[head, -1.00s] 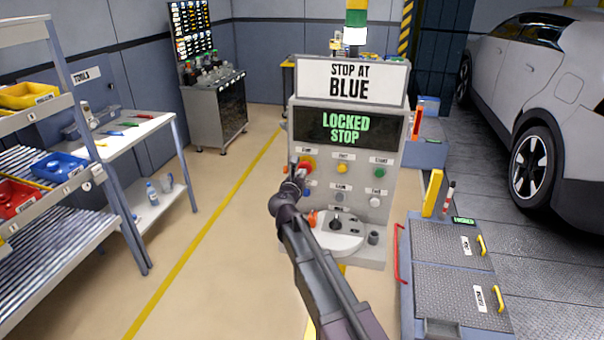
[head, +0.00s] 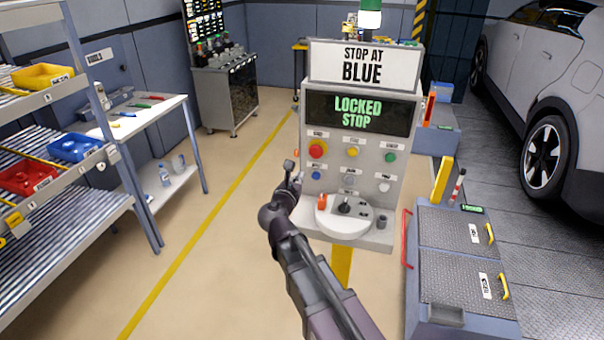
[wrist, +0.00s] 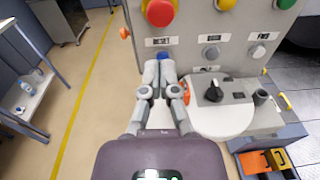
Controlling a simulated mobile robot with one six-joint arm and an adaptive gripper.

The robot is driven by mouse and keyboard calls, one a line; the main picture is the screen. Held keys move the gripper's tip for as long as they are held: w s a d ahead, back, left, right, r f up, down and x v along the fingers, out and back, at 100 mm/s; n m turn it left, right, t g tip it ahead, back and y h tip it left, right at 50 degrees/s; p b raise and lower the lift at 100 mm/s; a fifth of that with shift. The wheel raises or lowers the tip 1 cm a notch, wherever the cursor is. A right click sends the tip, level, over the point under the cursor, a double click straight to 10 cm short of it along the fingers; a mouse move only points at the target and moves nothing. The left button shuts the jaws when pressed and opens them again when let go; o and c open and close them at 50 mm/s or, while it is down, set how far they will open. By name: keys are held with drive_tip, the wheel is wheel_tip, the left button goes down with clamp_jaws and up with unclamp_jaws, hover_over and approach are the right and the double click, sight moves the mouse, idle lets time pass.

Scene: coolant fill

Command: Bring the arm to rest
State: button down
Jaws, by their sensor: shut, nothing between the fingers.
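My arm reaches up from the bottom of the head view. My gripper (head: 292,172) is shut and empty, in front of the lower left of the control console (head: 400,195). In the wrist view my gripper (wrist: 159,75) points at the console, with its fingertips just below the blue button (wrist: 166,57); I cannot tell if they touch. The red button (head: 318,149) sits above and right of my gripper in the head view. The console screen (head: 358,113) reads "LOCKED STOP", and the sign on top (head: 364,65) reads "STOP AT BLUE".
A shelf with yellow (head: 43,77), blue (head: 74,147) and red (head: 28,178) bins stands at the left, beside a white workbench (head: 160,112). A low metal cabinet (head: 425,305) and a car (head: 540,80) are at the right. The floor left of the console is clear.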

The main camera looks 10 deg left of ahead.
idle(0.3)
drive_tip(key=s+d+f+m+g+h, duration=0.15)
drive_tip(key=d+f+m+g, duration=0.3)
drive_tip(key=d+m, duration=0.6)
drive_tip(key=d+f+m+g+h, duration=0.4)
drive_tip(key=d+m, duration=0.3)
drive_tip(key=d, duration=0.7)
drive_tip(key=s+d+f+m+g+y, duration=0.3)
drive_tip(key=s+d+f+m+g, duration=0.1)
drive_tip(key=s+d+m, duration=0.2)
drive_tip(key=s+d+f+m+g+y, duration=0.4)
drive_tip(key=s+d+f+m, duration=0.1)
drive_tip(key=s+m, duration=0.4)
drive_tip(key=shift+d+m+g, duration=0.35)
drive_tip(key=shift+m, duration=0.9)
drive_tip(key=shift+w, duration=0.1)
idle(2.4)
